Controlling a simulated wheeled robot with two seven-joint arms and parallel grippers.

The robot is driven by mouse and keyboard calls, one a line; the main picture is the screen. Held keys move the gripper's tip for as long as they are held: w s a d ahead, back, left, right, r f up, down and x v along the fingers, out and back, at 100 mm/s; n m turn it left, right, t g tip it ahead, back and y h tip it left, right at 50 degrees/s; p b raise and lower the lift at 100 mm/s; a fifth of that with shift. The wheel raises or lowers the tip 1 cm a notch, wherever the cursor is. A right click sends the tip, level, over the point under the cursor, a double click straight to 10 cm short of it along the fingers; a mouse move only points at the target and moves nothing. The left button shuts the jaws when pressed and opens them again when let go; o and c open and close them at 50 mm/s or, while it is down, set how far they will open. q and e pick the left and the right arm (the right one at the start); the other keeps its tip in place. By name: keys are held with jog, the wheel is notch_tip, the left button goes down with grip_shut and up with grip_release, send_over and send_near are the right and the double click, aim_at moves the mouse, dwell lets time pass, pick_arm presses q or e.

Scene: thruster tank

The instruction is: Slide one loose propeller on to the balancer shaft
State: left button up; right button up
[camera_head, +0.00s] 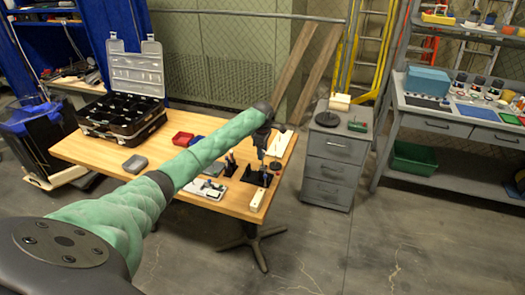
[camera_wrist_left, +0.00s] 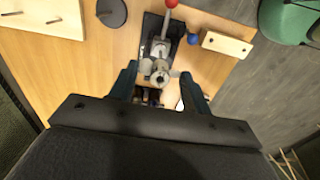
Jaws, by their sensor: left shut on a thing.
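My left gripper (camera_head: 263,147) is over the right end of the wooden table (camera_head: 95,148). In the left wrist view its fingertips (camera_wrist_left: 160,82) are on either side of a small grey metal piece with a round hub, which looks like a propeller (camera_wrist_left: 160,73). The gripper is shut on it. Just beyond, in line with it, is a grey metal device with a red-knobbed lever (camera_wrist_left: 158,48) on a dark base. I cannot tell whether this is the balancer, or whether the propeller touches a shaft. The right gripper is not in view.
A pale block (camera_wrist_left: 226,43) and a blue ball (camera_wrist_left: 193,39) are near the device. A dark disc with a peg (camera_wrist_left: 111,12) is at upper left.

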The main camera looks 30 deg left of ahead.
pick_arm(q)
jog(key=shift+f+p, duration=1)
jog(key=shift+f, duration=1.65)
dwell(1.4)
jog(key=o, duration=1)
notch_tip(320, 180, up, 6)
jog(key=b, duration=0.3)
jog(key=shift+r, duration=0.75)
jog(key=shift+r+p, duration=0.3)
jog(key=shift+r, duration=0.25)
notch_tip(320, 180, up, 3)
jog(key=p, duration=0.4)
